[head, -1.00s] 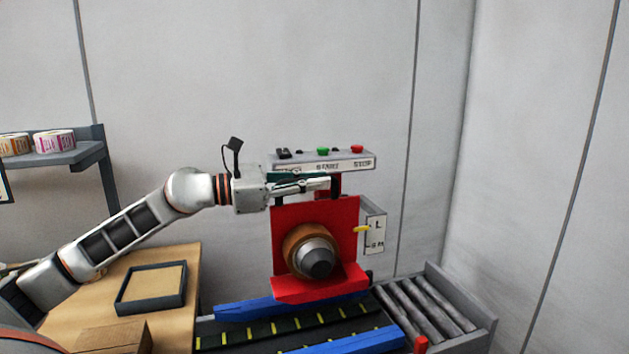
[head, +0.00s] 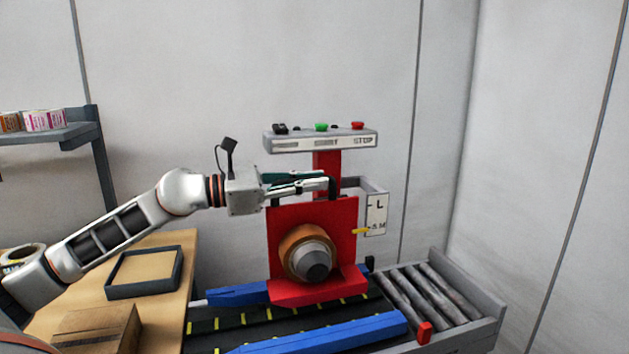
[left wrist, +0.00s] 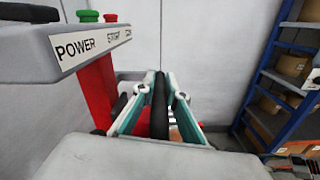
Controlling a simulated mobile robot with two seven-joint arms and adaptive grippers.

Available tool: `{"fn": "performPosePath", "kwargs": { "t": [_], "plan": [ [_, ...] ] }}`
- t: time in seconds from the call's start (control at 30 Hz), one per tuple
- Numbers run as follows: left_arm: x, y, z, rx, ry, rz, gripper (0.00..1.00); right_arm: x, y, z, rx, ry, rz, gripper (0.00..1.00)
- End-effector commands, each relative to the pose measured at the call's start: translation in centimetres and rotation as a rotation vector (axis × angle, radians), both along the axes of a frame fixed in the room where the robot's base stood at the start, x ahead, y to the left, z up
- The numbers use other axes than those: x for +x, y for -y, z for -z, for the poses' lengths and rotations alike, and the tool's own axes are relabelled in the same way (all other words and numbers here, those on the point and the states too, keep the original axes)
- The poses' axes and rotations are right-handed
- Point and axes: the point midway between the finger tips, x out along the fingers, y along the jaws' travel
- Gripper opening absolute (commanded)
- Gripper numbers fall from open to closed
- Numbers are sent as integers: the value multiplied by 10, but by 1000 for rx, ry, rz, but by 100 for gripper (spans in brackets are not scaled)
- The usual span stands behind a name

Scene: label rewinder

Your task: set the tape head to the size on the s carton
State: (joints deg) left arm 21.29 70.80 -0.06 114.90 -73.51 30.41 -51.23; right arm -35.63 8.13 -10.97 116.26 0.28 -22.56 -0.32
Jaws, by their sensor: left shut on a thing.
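The red tape head (head: 345,225) carries a brown tape roll (head: 302,240) and sits low over the conveyor. A yellow pointer (head: 360,231) sticks out on its right. It is near the lower, small lettering of the white scale plate (head: 377,207), well below the L; the exact mark is too small to tell. My left gripper (head: 329,184) is shut on a black handle at the top of the head, and the handle shows between the fingers in the left wrist view (left wrist: 160,108). A brown carton (head: 95,328) stands on the bench; no size letter is readable. My right gripper is not seen.
A control panel (head: 320,139) with green and red buttons overhangs my left gripper. The conveyor belt (head: 215,331) has blue side guides and leads to rollers (head: 428,299) at right. An empty-looking dark-rimmed tray (head: 145,288) lies on the bench (head: 185,246).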

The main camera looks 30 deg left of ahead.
Motion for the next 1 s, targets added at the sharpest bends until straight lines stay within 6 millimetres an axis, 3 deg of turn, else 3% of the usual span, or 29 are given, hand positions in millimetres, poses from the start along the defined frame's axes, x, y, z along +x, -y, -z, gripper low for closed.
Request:
{"fn": "performPosePath", "kwargs": {
  "t": [0.17,0.2,0.23,0.57,1.0],
  "plan": [
    [0,2,8,2,-20,7,0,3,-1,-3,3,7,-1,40],
    [-1,3,9,2,-21,8,22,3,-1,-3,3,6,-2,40],
    [0,3,9,2,-21,8,29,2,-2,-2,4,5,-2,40],
    [0,1,4,1,-11,4,29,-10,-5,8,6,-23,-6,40],
    [-17,-14,6,-1,-15,3,29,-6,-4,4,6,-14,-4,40]
  ]
}}
